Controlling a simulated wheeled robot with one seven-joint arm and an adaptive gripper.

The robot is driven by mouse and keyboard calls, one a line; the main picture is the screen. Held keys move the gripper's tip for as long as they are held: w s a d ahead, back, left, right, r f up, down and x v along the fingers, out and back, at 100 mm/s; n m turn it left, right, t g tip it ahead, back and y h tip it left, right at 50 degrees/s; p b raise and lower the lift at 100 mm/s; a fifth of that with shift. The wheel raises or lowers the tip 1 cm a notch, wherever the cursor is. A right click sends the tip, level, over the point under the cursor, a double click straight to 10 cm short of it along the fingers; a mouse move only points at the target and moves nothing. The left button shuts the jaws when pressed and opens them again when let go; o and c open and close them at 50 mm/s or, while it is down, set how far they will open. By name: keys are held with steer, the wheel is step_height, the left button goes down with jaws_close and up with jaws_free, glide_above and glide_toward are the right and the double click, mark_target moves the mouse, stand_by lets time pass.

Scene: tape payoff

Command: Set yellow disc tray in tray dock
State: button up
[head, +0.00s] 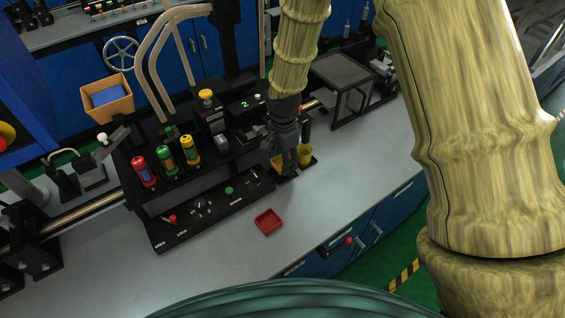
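A yellow piece (277,162), perhaps the yellow disc tray, shows just left of my gripper's fingers, mostly hidden behind them. My gripper (289,168) points down at the bench, low over a small black base (311,164), perhaps the tray dock. A yellow cup-like piece (305,154) stands just right of the fingers on this base. Whether the two yellow parts belong to one thing is hidden by the gripper. The fingers are dark and small in view, so I cannot tell whether they are closed on the yellow piece.
A red square tray (268,222) lies on the grey bench (345,205) in front. A black panel with red, green and yellow cylinders (167,160) stands left of my gripper. A black frame stand (341,80) is behind right. The bench front right is clear.

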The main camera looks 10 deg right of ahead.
steer(key=shift+f+p, duration=0.85)
steer(key=shift+f, duration=0.9)
steer(key=shift+f, duration=0.15)
steer(key=o, duration=0.6)
steer(key=shift+w, duration=0.1)
step_height(320, 180, up, 12)
steer(key=b, duration=0.4)
steer(key=shift+a, duration=0.15)
